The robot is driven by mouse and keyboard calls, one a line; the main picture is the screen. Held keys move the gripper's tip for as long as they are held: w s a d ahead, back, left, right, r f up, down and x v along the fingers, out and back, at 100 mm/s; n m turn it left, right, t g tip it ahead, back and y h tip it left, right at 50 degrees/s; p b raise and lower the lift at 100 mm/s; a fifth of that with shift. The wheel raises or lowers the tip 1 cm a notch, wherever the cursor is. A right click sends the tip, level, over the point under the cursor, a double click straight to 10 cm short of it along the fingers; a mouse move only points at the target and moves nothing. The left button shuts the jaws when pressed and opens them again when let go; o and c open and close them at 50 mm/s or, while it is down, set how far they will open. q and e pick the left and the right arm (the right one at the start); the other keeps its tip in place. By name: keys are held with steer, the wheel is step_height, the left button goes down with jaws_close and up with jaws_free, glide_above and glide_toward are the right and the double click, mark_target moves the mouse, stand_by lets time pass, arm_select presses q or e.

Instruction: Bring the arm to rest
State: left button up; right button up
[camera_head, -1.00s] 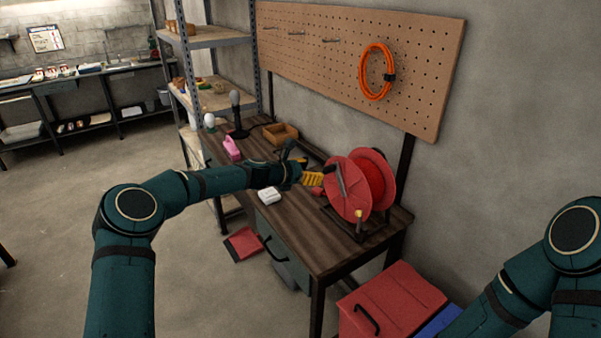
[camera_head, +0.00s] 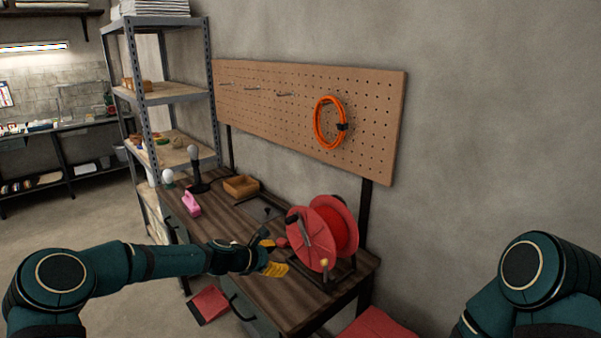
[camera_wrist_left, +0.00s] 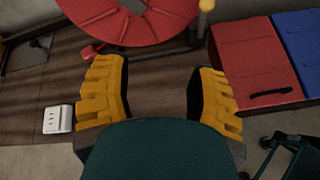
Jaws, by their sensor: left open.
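My left gripper (camera_head: 270,257) is stretched out over the dark wooden workbench (camera_head: 225,222), beside the red cable reel (camera_head: 312,240). In the left wrist view its two yellow fingers (camera_wrist_left: 156,92) are wide apart with nothing between them. The red reel (camera_wrist_left: 130,18) lies ahead of the fingertips there, apart from them. My right arm enters the head view at the lower right, but its gripper is out of view.
A pegboard (camera_head: 375,110) with an orange cable coil (camera_head: 317,125) hangs behind the bench. A pink bottle (camera_head: 191,204), a wooden tray (camera_head: 240,186) and a lamp stand on it. A white socket block (camera_wrist_left: 58,119) and a red toolbox (camera_wrist_left: 255,60) show in the wrist view.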

arm_select(q)
steer(key=s+d+f+m, duration=0.1)
steer(key=s+f, duration=0.1)
steer(key=f, duration=0.1)
steer(key=s+d+f+m+g, duration=0.1)
steer(key=s+f+m, duration=0.1)
steer(key=s+f, duration=0.1)
steer(key=s+d+f+m+g+y, duration=0.1)
steer(key=s+f+m, duration=0.1)
steer(key=s+f, duration=0.1)
steer(key=shift+s+d+f+b, duration=0.15)
steer(key=shift+d+f+b, duration=0.1)
steer(key=shift+d+b, duration=0.1)
steer(key=s+a+f+m+g+y, duration=0.1)
steer(key=s+f+m, duration=0.3)
steer(key=s, duration=0.5)
steer(key=s+a+f+m+g+y+b, duration=0.1)
steer(key=s+f+m, duration=0.3)
steer(key=s, duration=0.6)
steer(key=s+a+f+m+g+y+b, duration=0.1)
steer(key=s+f+m+g, duration=0.1)
steer(key=s+f+m, duration=0.3)
steer(key=s+m, duration=0.3)
steer(key=s, duration=0.1)
steer(key=shift+s+y, duration=0.2)
steer(key=shift+y, duration=0.1)
